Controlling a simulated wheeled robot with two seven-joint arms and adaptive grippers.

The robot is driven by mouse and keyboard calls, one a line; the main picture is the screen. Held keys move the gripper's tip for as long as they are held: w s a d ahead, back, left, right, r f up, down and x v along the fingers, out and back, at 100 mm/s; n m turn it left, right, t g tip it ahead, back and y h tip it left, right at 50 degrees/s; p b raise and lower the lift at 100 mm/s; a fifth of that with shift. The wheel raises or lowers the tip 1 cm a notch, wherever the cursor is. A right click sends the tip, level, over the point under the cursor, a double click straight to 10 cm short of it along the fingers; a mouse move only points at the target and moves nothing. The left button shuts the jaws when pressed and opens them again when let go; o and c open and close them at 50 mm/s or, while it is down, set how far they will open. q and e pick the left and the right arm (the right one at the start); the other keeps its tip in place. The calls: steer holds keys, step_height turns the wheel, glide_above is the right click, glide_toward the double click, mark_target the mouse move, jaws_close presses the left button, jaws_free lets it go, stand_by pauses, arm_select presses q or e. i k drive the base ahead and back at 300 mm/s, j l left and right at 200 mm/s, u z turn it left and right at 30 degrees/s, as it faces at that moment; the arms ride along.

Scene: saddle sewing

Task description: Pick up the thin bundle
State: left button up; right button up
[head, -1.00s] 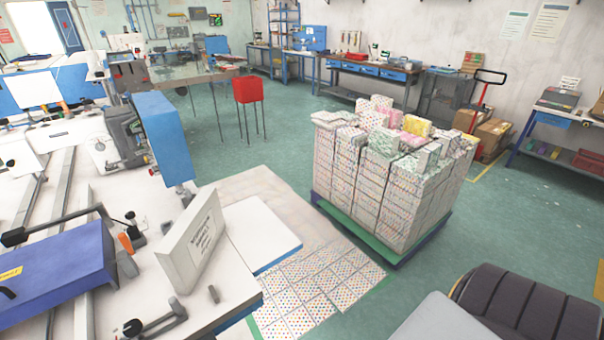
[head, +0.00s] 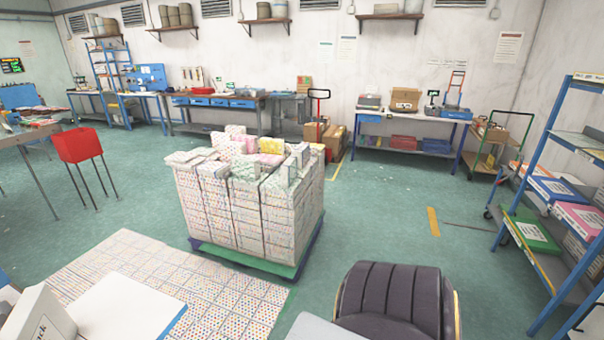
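A pallet stack (head: 250,215) of white, dotted bundles stands on a low green and blue pallet (head: 247,262) in the middle of the head view. Loose bundles lie on its top, among them a yellow one (head: 271,146), a pink one (head: 250,143) and pale green and white ones. I cannot tell which one is the thin bundle. Neither of my grippers is in view.
Flat dotted sheets (head: 150,285) cover the floor left of the pallet. A white table corner (head: 128,310) is at the lower left and a dark padded seat (head: 395,300) at the bottom. A blue shelf rack (head: 560,190) stands at right.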

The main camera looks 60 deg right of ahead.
mark_target(289, 170)
steer(key=z, duration=1.55)
